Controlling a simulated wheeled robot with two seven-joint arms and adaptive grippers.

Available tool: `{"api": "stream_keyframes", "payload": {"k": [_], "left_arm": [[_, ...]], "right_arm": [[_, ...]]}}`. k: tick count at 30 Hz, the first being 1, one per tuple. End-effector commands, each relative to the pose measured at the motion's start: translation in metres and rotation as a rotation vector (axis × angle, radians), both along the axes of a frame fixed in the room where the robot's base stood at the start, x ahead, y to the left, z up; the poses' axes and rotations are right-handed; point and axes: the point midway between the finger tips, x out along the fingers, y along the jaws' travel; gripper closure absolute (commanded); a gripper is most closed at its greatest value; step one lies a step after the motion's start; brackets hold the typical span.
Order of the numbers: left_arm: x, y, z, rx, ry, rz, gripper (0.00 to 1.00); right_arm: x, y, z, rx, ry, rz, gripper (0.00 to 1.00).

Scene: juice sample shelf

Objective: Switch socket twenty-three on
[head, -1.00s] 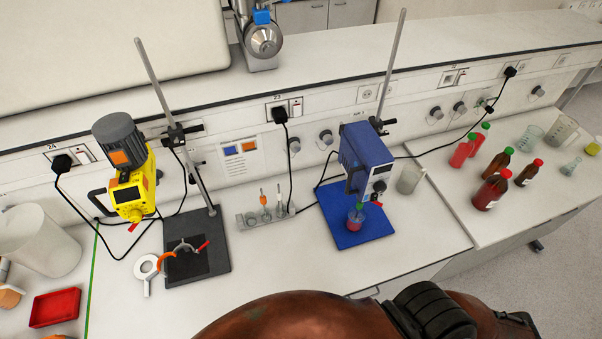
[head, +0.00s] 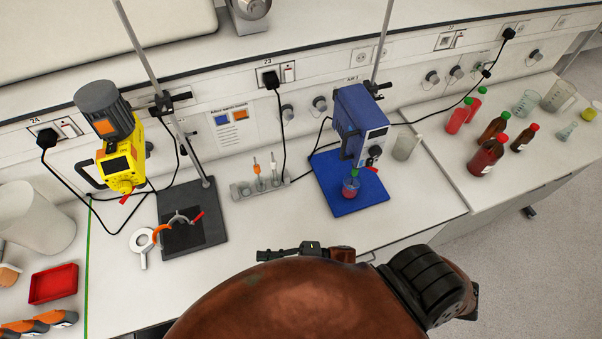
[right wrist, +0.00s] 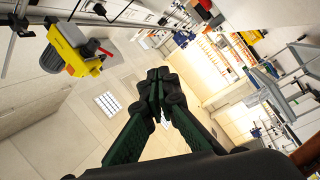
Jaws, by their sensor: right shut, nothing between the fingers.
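Socket twenty-three (head: 268,76) is in the wall trunking at the upper middle of the head view, under the label 23. A black plug sits in it, and its cable hangs down. Its small white rocker switch (head: 288,72) is just to the right; I cannot tell its position. My right gripper (head: 268,255) shows in part above my brown arm, over the bench front, well below and apart from the socket. In the right wrist view my right gripper (right wrist: 158,78) is shut and empty. My left gripper is not in view.
A yellow stirrer (head: 121,165) on a stand is left of the socket, and a blue stirrer (head: 360,125) is to the right. A tube rack (head: 262,187) stands below the socket. Socket 24 (head: 45,137) is at the far left. Bench space in front is clear.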

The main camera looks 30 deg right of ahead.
Motion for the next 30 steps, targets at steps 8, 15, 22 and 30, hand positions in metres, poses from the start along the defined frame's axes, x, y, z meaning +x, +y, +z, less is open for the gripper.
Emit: {"api": "stream_keyframes", "payload": {"k": [8,15,22,30], "left_arm": [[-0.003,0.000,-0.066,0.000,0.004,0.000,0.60],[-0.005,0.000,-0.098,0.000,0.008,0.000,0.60],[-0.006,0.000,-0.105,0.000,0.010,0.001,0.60],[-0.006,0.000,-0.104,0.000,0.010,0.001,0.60]], "right_arm": [[0.232,-0.137,0.146,0.479,-0.097,-0.449,1.00],[0.267,-0.275,0.183,0.936,-0.064,-0.662,1.00],[0.264,-0.320,0.177,1.106,-0.039,-0.714,1.00],[0.264,-0.321,0.178,1.109,-0.039,-0.715,1.00]]}}
